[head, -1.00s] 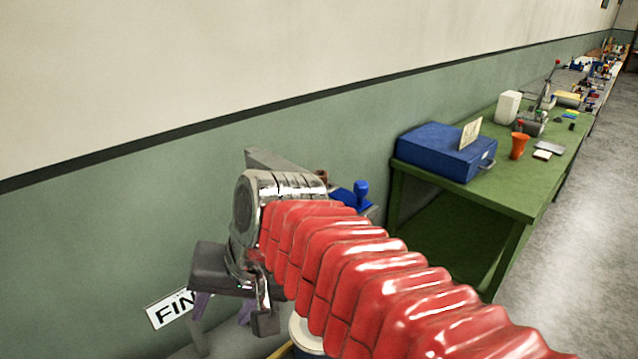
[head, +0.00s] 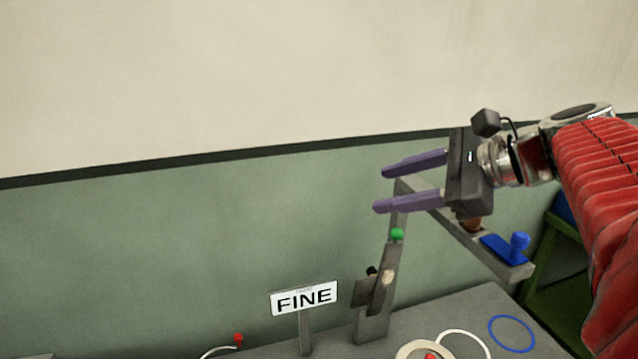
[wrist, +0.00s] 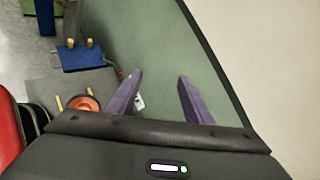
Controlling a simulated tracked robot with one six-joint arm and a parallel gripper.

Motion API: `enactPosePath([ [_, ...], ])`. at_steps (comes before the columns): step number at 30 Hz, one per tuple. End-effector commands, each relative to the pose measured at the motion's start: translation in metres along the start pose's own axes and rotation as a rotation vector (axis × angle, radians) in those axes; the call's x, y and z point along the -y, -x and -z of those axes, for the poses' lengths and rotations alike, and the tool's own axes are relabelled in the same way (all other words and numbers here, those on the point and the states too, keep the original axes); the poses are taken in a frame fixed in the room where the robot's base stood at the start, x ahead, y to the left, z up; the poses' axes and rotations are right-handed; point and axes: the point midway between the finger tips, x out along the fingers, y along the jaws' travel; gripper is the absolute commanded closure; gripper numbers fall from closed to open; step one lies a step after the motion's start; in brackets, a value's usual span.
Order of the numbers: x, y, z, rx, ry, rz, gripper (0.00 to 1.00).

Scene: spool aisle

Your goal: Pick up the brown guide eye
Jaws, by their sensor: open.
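A small brown piece (head: 471,225), which looks like the guide eye, sits at the grey arm of a stand (head: 495,262) in the head view. It is partly hidden behind my gripper's body. My gripper (head: 382,190) is open and empty, its two purple fingers pointing left in front of the wall, above and left of the brown piece. In the wrist view, the gap between the fingers (wrist: 160,75) shows only green wall and a bit of white. An orange-brown round thing (wrist: 82,103) lies left of the fingers; I cannot tell whether it is the guide eye.
A blue knobbed piece (head: 519,246) is near the stand arm's end. A green knob (head: 397,235) is on the upright. A FINE sign (head: 304,298) stands left. A blue ring (head: 512,334) and a white ring (head: 465,345) lie on the grey table. The wall is close behind.

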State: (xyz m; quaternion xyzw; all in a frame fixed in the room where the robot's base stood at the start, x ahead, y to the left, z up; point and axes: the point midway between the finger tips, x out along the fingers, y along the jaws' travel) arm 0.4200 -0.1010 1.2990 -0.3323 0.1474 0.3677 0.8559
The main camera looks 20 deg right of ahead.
Motion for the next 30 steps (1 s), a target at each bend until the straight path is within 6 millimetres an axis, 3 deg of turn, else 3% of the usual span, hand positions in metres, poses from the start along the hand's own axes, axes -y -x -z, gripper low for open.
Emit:
enactPosePath([
  [15, 0.021, 0.092, 0.078, -0.071, -0.370, 0.168, 0.54],
  [30, 0.013, 0.185, 0.137, -0.090, -0.700, 0.342, 0.54],
])
